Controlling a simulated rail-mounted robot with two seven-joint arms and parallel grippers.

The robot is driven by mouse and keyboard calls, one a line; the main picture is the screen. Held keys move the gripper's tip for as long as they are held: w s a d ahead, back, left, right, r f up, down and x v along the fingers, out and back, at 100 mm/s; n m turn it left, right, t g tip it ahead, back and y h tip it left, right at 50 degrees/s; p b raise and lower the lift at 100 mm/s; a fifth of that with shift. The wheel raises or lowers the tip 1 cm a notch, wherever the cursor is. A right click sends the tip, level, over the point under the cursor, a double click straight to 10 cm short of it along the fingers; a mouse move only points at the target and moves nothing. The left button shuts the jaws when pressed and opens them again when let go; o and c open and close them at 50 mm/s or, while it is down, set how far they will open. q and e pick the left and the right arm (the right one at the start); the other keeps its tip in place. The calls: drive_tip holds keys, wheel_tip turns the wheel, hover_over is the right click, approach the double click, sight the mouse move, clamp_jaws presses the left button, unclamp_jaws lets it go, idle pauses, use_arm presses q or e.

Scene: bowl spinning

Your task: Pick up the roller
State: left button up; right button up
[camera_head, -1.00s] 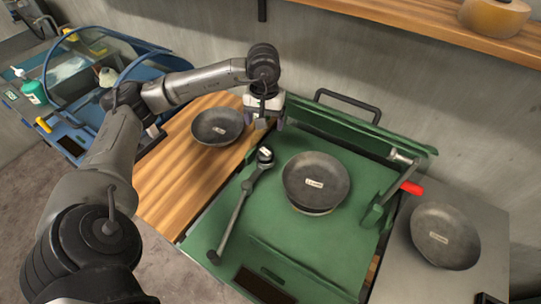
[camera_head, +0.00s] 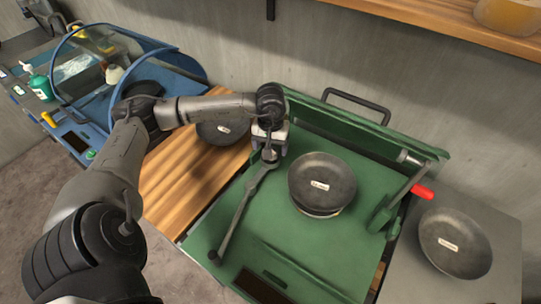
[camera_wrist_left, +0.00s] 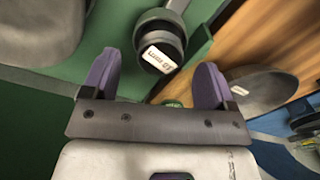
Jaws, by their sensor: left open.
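The roller (camera_head: 241,210) is a long dark bar lying across the left part of the green machine, with a round head at its far end. In the head view, my left gripper (camera_head: 269,150) is over that head and partly hides it. In the left wrist view, the roller's dark round head (camera_wrist_left: 164,36) with a white label shows beyond and between the two purple fingers of my left gripper (camera_wrist_left: 154,72). The fingers are open, and there is a gap between each and the head. My right gripper is not in view.
A dark bowl (camera_head: 322,172) sits mid-machine on the green bed (camera_head: 283,236). Another bowl (camera_head: 455,236) is on the grey surface at right, and a third (camera_head: 221,133) is on the wooden top, partly hidden by my arm. A red-handled lever (camera_head: 423,192) stands at the machine's right.

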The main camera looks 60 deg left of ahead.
use_arm(q)
drive_tip(key=shift+f, duration=1.45)
drive_tip(key=shift+c, duration=0.4)
drive_tip(key=c, duration=0.4)
drive_tip(key=shift+r, duration=0.1)
drive_tip(key=c, duration=0.9)
drive_tip(key=shift+o, duration=0.2)
drive_tip(key=shift+r, duration=0.1)
